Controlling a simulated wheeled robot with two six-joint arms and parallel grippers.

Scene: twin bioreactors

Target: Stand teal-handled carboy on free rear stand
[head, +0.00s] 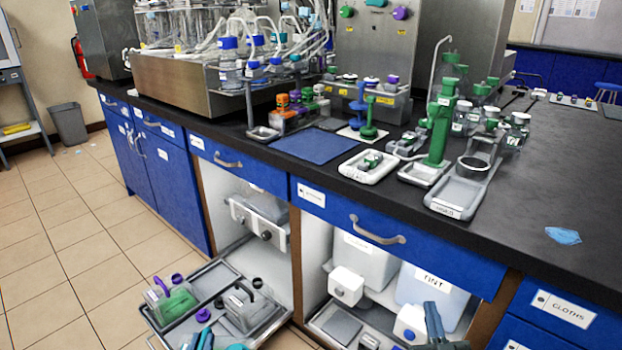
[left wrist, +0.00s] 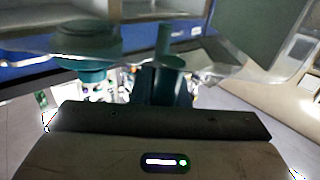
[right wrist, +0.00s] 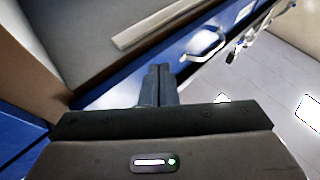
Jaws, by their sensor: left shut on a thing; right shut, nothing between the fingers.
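My left gripper (head: 203,339) is at the bottom edge of the head view, in front of the pulled-out tray (head: 150,322). In the left wrist view it is shut on the upright teal handle (left wrist: 166,45) of a clear carboy with a teal cap (left wrist: 85,45). In the head view only a bit of teal (head: 237,347) shows beside the fingers; the rest of the carboy is cut off. On the tray stand a carboy with green contents (head: 178,303) and a grey carboy (head: 250,310). My right gripper (head: 433,312) is shut and empty before the right cabinet.
The right cabinet bay holds white containers (head: 362,258), a white boxy unit (head: 346,286) and a bare grey plate (head: 340,326). Drawer handles (head: 377,232) jut from the blue fronts. The black bench above carries lab gear. The tiled floor (head: 60,270) at left is clear.

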